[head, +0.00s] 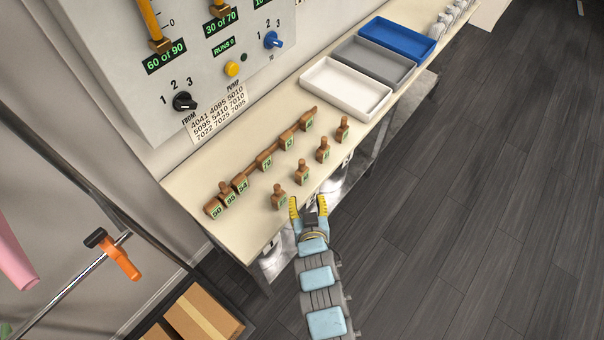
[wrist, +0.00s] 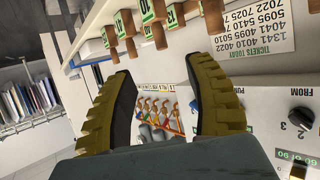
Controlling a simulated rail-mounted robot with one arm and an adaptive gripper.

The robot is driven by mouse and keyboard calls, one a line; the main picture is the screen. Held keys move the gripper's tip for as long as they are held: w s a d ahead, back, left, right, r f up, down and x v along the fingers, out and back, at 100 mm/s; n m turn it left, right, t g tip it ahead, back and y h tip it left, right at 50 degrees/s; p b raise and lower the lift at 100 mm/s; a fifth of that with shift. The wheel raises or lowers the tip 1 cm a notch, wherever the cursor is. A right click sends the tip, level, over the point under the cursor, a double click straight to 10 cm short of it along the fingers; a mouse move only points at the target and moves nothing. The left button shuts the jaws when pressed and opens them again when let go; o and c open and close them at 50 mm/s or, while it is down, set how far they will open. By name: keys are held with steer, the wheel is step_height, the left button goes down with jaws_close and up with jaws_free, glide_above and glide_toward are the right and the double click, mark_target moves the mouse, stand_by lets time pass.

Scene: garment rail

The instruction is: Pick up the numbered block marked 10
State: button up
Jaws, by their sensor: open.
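Several wooden blocks with knob handles and green number labels stand on the pale bench. A back row (head: 264,163) runs along the wall panel, with labels such as 50, 54 and 70. A front row has a near block (head: 279,201), then others (head: 302,177) toward the far end. My gripper (head: 308,205) is open and empty at the bench's front edge, beside the near front block. Its yellow fingers also show in the wrist view (wrist: 162,72).
White (head: 319,98), grey (head: 350,55) and blue (head: 376,36) trays sit farther along the bench (head: 212,177). A control panel (head: 135,62) stands behind. A rail with an orange clamp (head: 123,260) and a cardboard box (head: 205,318) are at lower left. Floor at right is clear.

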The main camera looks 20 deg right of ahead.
mark_target(302, 168)
steer(key=x, duration=1.1)
steer(key=shift+w, duration=0.3)
steer(key=shift+x, duration=2.7)
steer(key=shift+d+r, duration=0.1)
steer(key=shift+r, duration=0.05)
jaws_close()
